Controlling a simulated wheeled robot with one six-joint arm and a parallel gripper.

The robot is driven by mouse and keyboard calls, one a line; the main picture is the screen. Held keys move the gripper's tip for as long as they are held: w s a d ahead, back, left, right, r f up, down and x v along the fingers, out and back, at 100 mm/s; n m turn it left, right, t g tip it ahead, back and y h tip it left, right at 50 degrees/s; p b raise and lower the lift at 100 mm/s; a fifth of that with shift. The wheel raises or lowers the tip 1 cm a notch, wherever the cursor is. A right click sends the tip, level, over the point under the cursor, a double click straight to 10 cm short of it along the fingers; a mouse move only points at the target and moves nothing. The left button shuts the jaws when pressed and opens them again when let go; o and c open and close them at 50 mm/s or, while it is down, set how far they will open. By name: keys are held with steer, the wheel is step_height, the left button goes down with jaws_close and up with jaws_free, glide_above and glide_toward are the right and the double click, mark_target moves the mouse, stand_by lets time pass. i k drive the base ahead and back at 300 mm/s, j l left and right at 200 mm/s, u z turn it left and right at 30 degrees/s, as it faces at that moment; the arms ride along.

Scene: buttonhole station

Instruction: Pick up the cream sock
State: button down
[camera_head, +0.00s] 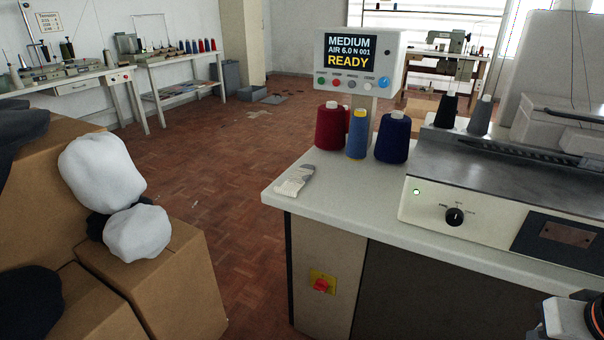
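The cream sock (295,180) lies flat on the front left corner of the pale worktop (330,204). It is small and whitish, with a grey patch at its upper end. Nothing covers it. A white and dark piece, which looks like part of my arm, shows at the bottom right corner, well to the right of the sock. No gripper fingers show.
Red (329,127), light blue (357,135) and dark blue (392,137) thread cones stand behind the sock, below a display box (358,62). A machine (490,215) fills the worktop's right. Cardboard boxes (165,280) with white bundles (101,172) stand left. Floor between is clear.

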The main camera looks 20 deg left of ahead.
mark_target(303, 175)
steer(key=j+u, duration=0.15)
steer(key=u, duration=0.2)
steer(key=i+u, duration=0.15)
steer(key=u, duration=0.2)
